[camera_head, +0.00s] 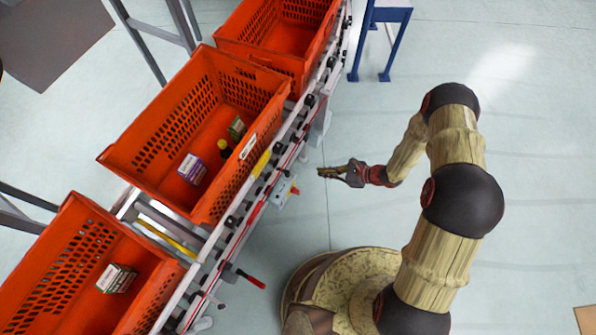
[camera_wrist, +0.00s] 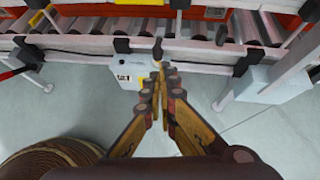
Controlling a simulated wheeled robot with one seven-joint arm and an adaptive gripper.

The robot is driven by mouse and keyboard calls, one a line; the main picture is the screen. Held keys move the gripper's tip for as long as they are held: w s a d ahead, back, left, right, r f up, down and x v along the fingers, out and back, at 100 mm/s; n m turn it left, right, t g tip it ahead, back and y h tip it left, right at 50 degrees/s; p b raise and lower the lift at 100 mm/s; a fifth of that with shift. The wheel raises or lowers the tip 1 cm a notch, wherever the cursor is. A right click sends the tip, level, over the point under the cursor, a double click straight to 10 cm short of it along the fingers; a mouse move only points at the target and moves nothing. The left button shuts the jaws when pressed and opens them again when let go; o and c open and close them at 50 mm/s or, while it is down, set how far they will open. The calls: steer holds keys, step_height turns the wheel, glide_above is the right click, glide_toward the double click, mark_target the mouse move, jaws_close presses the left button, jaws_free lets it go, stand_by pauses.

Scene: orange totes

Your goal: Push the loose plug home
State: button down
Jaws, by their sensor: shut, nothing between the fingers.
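My gripper (camera_head: 321,172) is shut and empty, to the right of the conveyor's side rail in the head view. In the wrist view its fingertips (camera_wrist: 164,72) meet in front of a small light-grey box (camera_wrist: 128,77) with a label and a yellow part. The same box (camera_head: 281,194) hangs at the rail in the head view, with small red and yellow parts on it, and the fingers are apart from it there. The fingertips hide part of the box in the wrist view. I cannot clearly tell which small part is the loose plug.
The conveyor rail (camera_wrist: 90,42) with black knobs runs across beyond the fingers. Orange totes (camera_head: 262,92) holding small items stand on it. A red-handled lever (camera_head: 250,280) juts from the rail. A blue-legged stand (camera_head: 386,40) is at the top.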

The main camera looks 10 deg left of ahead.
steer(key=b, duration=0.4)
glide_toward(287, 174)
steer(key=w+a+f, duration=0.2)
steer(key=a+f, duration=0.2)
steer(key=shift+w+a+f+b, duration=0.1)
steer(key=shift+a+b, duration=0.2)
steer(key=shift+b, duration=0.05)
steer(key=shift+f, duration=0.1)
steer(key=shift+f+b, duration=0.7)
steer(key=shift+f, duration=0.2)
